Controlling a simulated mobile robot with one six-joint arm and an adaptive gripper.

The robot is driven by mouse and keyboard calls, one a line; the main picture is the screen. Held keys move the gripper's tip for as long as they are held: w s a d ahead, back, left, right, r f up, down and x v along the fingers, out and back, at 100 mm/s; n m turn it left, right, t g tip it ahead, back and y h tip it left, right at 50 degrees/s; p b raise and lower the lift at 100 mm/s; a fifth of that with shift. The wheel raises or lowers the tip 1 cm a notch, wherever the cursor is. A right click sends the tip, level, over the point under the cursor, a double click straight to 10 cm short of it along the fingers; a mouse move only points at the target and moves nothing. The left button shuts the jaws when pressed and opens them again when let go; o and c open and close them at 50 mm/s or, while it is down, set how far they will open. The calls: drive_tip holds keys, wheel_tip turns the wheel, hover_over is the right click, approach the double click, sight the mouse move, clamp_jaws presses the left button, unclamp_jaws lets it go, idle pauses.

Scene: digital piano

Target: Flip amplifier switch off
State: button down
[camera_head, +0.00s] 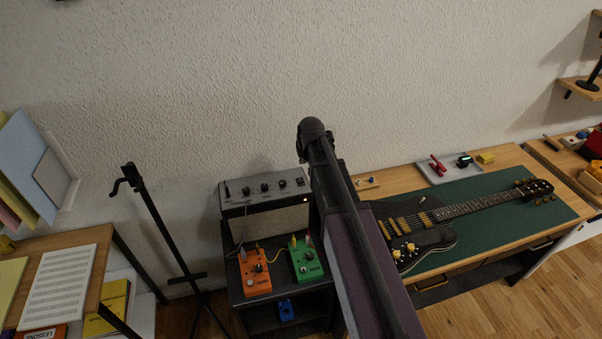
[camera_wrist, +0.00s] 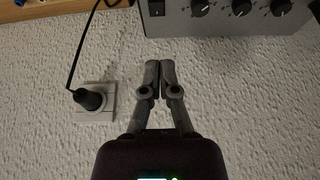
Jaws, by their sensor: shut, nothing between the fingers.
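The amplifier (camera_head: 268,220) is a grey box with a pale front, standing on a dark stand; a small orange lamp glows near its right end. In the wrist view, part of its control panel (camera_wrist: 240,22) shows at the top right with several black knobs and a black rocker switch (camera_wrist: 156,8). The switch position is too small to read. My gripper (camera_wrist: 160,65) is shut and empty, its fingertips just below the panel edge in that view, in front of the textured wall and apart from the switch. In the head view my arm hides the gripper.
Orange (camera_head: 255,272) and green (camera_head: 306,258) pedals sit in front of the amplifier. A guitar (camera_head: 415,225) lies on a green mat to the right. A wall outlet with a black plug (camera_wrist: 92,100) and cable is beside my gripper. A black stand (camera_head: 160,225) is left.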

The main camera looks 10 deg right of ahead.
drive_tip(key=shift+w+r, duration=0.35)
drive_tip(key=shift+w, duration=0.25)
drive_tip(key=shift+f, duration=0.15)
drive_tip(key=b, duration=1)
hover_over(300, 181)
drive_tip(key=f, duration=0.9)
drive_tip(key=shift+w+f, duration=0.2)
drive_tip(key=shift+f, duration=0.05)
drive_tip(key=shift+s+f+b, duration=0.4)
drive_tip(key=shift+f+b, duration=0.3)
drive_tip(key=shift+f, duration=0.1)
drive_tip(key=shift+s+f+b, duration=0.4)
drive_tip(key=shift+f+b, duration=0.25)
drive_tip(key=shift+f, duration=0.1)
